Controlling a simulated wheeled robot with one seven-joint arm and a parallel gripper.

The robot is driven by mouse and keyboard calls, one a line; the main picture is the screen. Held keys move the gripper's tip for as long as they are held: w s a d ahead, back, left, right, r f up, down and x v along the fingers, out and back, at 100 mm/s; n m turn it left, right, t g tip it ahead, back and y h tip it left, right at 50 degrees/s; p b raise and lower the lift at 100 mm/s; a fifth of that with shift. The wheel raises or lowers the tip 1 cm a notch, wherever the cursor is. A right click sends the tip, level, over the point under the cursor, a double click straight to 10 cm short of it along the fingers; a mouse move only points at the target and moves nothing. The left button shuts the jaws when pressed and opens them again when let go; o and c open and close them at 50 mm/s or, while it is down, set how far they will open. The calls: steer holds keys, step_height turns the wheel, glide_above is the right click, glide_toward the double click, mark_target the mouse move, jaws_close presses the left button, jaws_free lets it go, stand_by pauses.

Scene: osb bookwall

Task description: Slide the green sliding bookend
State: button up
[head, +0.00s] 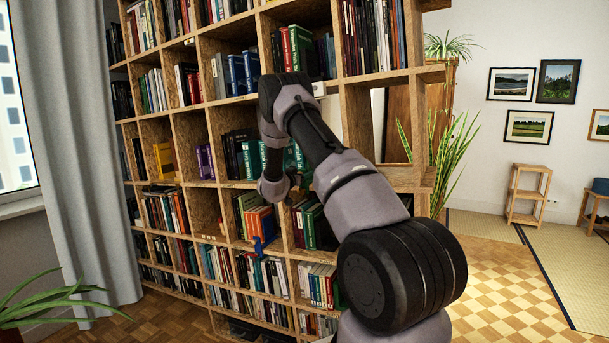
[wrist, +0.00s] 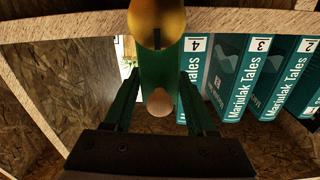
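The green bookend (wrist: 158,72) is an upright green panel in the wrist view, next to the row of teal books. A round, pale wooden knob (wrist: 159,103) shows in front of its lower part. My gripper (wrist: 159,78) is open, with one finger on each side of the bookend. I cannot tell whether either finger touches it. In the head view my arm reaches into the bookcase, and it hides the fingers and the bookend.
Teal "Marjulak Tales" books (wrist: 238,78) stand right of the bookend. A yellow round object (wrist: 157,20) sits at the top of the wrist view. A wooden upright (wrist: 30,95) bounds the left. The bookcase (head: 345,88) holds many books around my arm.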

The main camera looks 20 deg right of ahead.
jaws_close()
steer(key=shift+s+d+r, duration=0.1)
steer(key=shift+s+d, duration=0.45)
steer(key=shift+s, duration=0.15)
steer(key=shift+s+d+r, duration=0.1)
steer(key=shift+s+d, duration=0.4)
steer(key=shift+s, duration=0.2)
steer(key=shift+o, duration=0.8)
jaws_free()
steer(key=v, duration=1.1)
